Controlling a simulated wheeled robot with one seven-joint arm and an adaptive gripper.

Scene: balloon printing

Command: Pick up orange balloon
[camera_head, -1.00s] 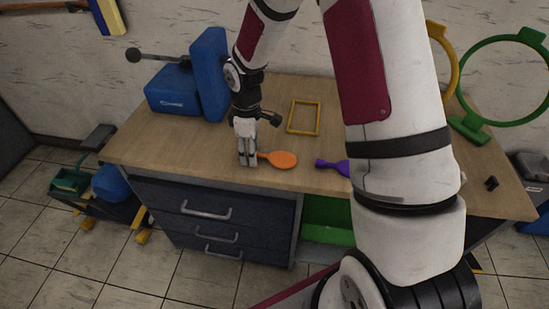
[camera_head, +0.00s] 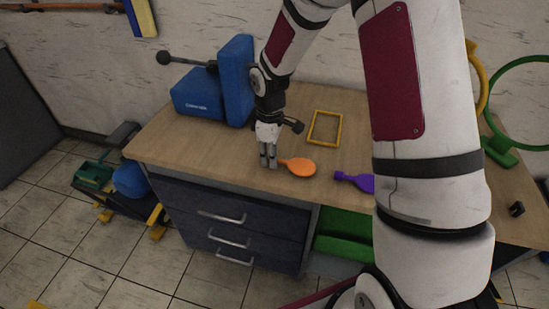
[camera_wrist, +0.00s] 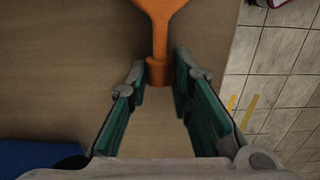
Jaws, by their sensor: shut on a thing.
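The orange balloon (camera_head: 299,168) lies flat on the wooden workbench (camera_head: 200,143), near its front edge, with its neck pointing left. My gripper (camera_head: 268,164) points down at the neck end. In the wrist view the balloon's body (camera_wrist: 160,8) runs out of the top of the frame. Its neck end sits between the green-padded fingertips of my gripper (camera_wrist: 158,76), which are shut on it. The balloon appears to rest on the bench still.
A purple balloon (camera_head: 356,182) lies to the right, partly behind my arm. A yellow frame (camera_head: 325,128) lies behind the orange balloon. A blue press-like device (camera_head: 236,80) stands at the back left. Drawers (camera_head: 225,216) and a green bin (camera_head: 343,249) are below the benchtop.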

